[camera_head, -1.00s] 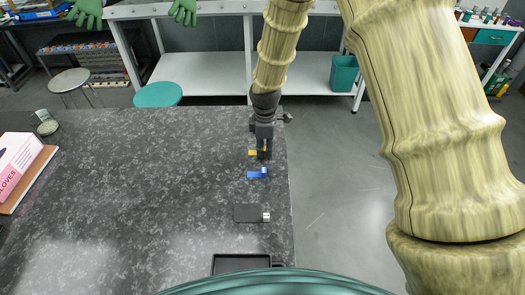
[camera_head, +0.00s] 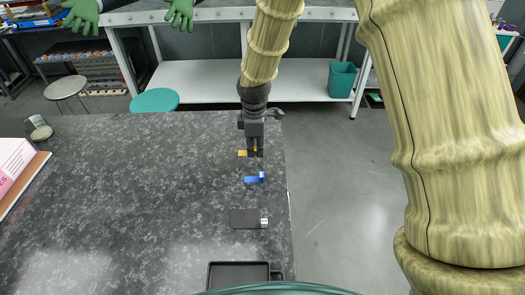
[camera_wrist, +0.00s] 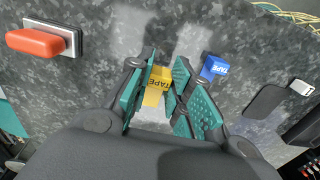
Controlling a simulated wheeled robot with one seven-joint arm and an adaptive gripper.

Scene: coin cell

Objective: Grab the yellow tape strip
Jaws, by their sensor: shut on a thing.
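The yellow tape strip (camera_wrist: 157,80), printed TAPE, is between the green ribbed fingers of my gripper (camera_wrist: 158,95) in the wrist view. My gripper is shut on it. In the head view my gripper (camera_head: 254,153) is low over the dark speckled counter near its right edge, and the yellow tape strip (camera_head: 242,153) shows just left of the fingers. I cannot tell whether the strip touches the counter.
A blue tape piece (camera_head: 254,179) lies nearer on the counter (camera_head: 130,200), also seen in the wrist view (camera_wrist: 215,67). A red-orange block (camera_wrist: 40,40) sits on a plate.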

